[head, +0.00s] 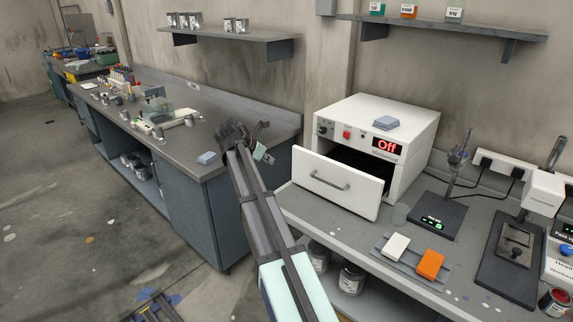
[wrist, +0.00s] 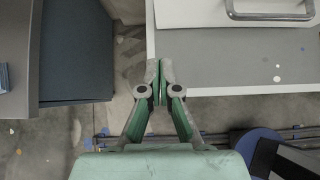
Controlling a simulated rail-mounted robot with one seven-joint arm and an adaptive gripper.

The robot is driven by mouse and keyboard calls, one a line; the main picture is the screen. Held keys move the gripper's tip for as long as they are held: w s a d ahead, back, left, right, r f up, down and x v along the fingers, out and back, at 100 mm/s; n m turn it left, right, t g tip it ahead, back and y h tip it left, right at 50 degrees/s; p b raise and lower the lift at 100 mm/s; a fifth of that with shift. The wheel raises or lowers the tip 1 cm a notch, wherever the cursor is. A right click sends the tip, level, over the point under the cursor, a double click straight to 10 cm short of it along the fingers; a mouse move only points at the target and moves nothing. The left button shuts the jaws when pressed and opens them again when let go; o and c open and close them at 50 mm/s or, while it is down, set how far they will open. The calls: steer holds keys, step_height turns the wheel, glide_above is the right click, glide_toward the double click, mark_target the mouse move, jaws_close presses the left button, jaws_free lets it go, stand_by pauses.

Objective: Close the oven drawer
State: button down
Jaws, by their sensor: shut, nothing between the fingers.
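The white oven (head: 372,128) stands on the right bench, its red display reading "Off". Its drawer (head: 337,181) is pulled out toward the front, with a dark gap behind its front panel. A grey bar handle (head: 329,181) is on that panel. The drawer (wrist: 190,12) and its handle (wrist: 270,14) also show at the top right of the wrist view. My gripper (head: 269,159) is left of the drawer, apart from it. In the wrist view, its fingers (wrist: 160,68) are together and empty, near the left end of the right bench.
The right bench (wrist: 230,62) holds a tray with a white and an orange block (head: 430,264), and a black scale-like device (head: 433,217). The left bench (head: 190,155) is separated by a floor gap. Shelves hang above.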

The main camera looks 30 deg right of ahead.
mark_target(293, 167)
steer(key=p+x, duration=0.1)
steer(key=x, duration=0.3)
steer(key=r+p+x, duration=0.1)
steer(key=x, duration=0.2)
steer(key=d+p+x, duration=0.1)
steer(key=x, duration=0.3)
steer(key=shift+w+d+f, duration=0.1)
steer(key=shift+w+d, duration=0.25)
steer(key=shift+w+d+f+p, duration=0.15)
steer(key=shift+d+p, duration=0.15)
steer(key=shift+d, duration=0.35)
steer(key=shift+w, duration=0.15)
